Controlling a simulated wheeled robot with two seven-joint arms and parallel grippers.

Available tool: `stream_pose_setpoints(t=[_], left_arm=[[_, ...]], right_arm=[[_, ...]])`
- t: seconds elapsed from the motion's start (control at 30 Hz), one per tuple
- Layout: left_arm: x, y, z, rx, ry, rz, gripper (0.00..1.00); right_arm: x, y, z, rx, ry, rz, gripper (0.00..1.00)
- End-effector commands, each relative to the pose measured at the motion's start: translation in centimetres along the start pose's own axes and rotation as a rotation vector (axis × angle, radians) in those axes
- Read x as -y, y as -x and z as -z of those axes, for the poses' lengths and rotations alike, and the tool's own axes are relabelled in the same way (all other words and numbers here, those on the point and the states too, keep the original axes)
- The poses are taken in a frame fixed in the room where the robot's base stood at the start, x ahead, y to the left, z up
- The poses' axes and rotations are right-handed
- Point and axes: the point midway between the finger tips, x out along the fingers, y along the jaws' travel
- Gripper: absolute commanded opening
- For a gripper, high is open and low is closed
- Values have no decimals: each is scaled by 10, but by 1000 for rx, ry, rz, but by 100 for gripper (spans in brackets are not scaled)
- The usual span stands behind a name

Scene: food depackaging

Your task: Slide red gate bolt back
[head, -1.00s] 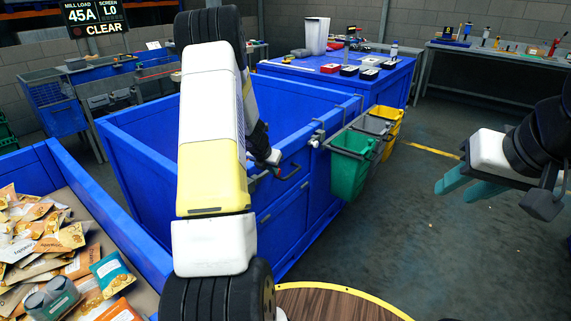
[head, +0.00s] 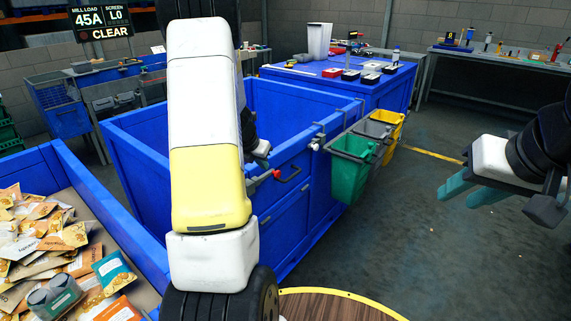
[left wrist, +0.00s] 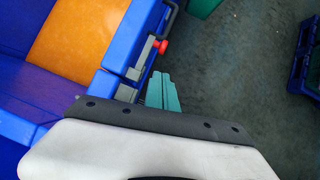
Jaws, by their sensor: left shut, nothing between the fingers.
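The red knob of the gate bolt (head: 277,174) is on the near side of the blue bin, beside a dark handle. It also shows in the left wrist view (left wrist: 162,46) on a grey bolt fitting at the blue edge. My left gripper (head: 262,151) is just above and left of the knob in the head view, partly hidden by my arm. In the left wrist view its teal fingers (left wrist: 162,90) are together and empty, apart from the knob in the picture. My right gripper (head: 470,188) is off to the right, its teal fingers apart and empty.
The blue bin (head: 300,92) stands ahead. Green (head: 350,180), grey and yellow tubs hang on its right side. A bin of food packets (head: 40,240) is at left. A blue worktable (head: 385,85) holds small trays. The floor at right is clear.

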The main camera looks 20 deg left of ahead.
Motion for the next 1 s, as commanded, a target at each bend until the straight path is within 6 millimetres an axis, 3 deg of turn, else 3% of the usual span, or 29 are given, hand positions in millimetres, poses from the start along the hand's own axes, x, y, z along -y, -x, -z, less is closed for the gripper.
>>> stream_pose_setpoints(t=[0.1,0.23,0.8,0.9,1.0], left_arm=[[1,20,-1,2,-3,0,0],[1,32,0,1,-2,1,0],[1,37,0,1,-5,1,0],[12,48,-6,13,-79,19,0],[41,76,-17,48,-291,60,0]], right_arm=[[0,0,0,-1,0,0,36],[0,0,0,-1,0,0,36],[0,0,0,0,0,0,36],[0,0,0,0,0,0,36],[0,0,0,0,0,0,36]])
